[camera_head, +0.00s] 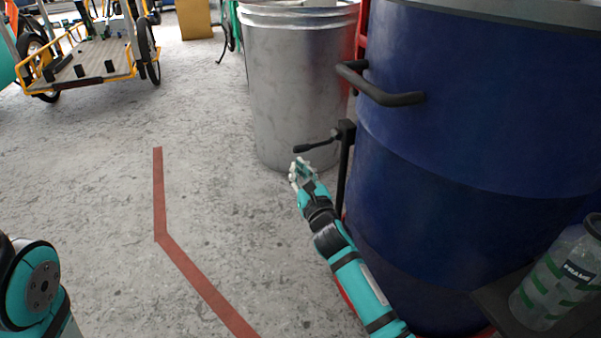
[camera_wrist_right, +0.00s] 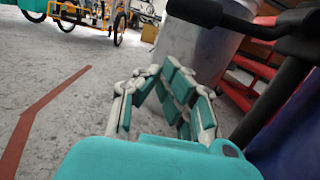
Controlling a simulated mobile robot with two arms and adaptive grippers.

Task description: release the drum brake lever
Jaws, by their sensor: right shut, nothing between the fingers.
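The drum brake lever (camera_head: 316,145) is a short black handle with a thicker tip, sticking out left from a black upright post (camera_head: 344,165) beside the blue drum (camera_head: 450,130). In the right wrist view the lever (camera_wrist_right: 222,20) crosses the top right, with the dark post running down from it. My right gripper (camera_head: 301,172) is just below the lever's tip, apart from it as far as I can tell. In the right wrist view its fingers (camera_wrist_right: 160,76) are closed together and empty. My left gripper is out of view.
A grey metal barrel (camera_head: 295,90) stands behind the lever. A black bar handle (camera_head: 385,94) juts from the drum above it. A bottle (camera_head: 560,275) stands at lower right. A cargo bike (camera_head: 90,62) is at far left. The floor around the red line (camera_head: 159,195) is clear.

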